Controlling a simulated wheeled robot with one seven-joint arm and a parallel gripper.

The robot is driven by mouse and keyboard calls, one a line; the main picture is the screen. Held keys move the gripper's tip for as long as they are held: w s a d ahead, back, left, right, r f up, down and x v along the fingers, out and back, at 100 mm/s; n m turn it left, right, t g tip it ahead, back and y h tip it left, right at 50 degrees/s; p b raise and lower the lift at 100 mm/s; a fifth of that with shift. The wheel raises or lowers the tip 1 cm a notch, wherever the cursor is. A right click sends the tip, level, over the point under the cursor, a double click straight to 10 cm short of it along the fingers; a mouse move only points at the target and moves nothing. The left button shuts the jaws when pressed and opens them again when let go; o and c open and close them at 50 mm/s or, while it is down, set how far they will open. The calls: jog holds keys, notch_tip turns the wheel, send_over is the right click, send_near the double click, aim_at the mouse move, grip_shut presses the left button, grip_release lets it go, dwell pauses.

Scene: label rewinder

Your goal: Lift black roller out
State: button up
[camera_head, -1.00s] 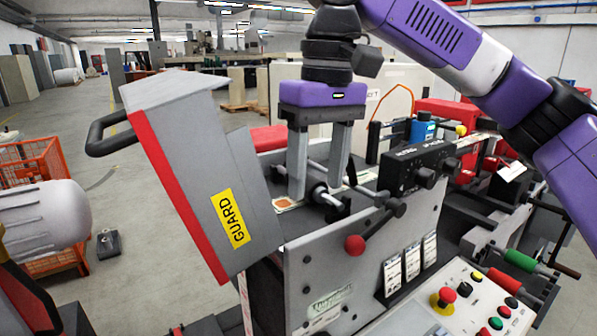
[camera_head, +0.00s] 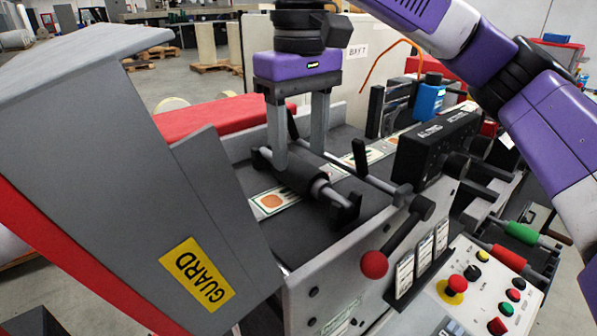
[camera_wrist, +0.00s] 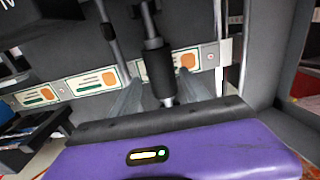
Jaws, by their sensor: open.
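The black roller (camera_head: 299,172) lies on its shaft across the label strip on the rewinder's dark deck, between a black bracket at each end. It also shows in the wrist view (camera_wrist: 160,68), lying lengthwise between my two fingers. My gripper (camera_head: 299,158) points down over the roller, open, with one finger on each side of it. The fingers hide part of the roller in the head view. I cannot tell whether either finger touches it. The label strip (camera_head: 270,202) runs under the roller.
The tilted grey guard (camera_head: 150,170) stands at the left, close to the deck. A red-knobbed lever (camera_head: 374,264) and a black control box (camera_head: 436,146) are to the right of the roller. The button panel (camera_head: 475,300) is at the front right.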

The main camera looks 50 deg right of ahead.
aim_at(299, 162)
notch_tip(299, 162, down, 4)
jog(key=shift+a+f, duration=0.1)
grip_shut()
jog(key=shift+r+p, duration=0.2)
jog(key=shift+p, duration=0.15)
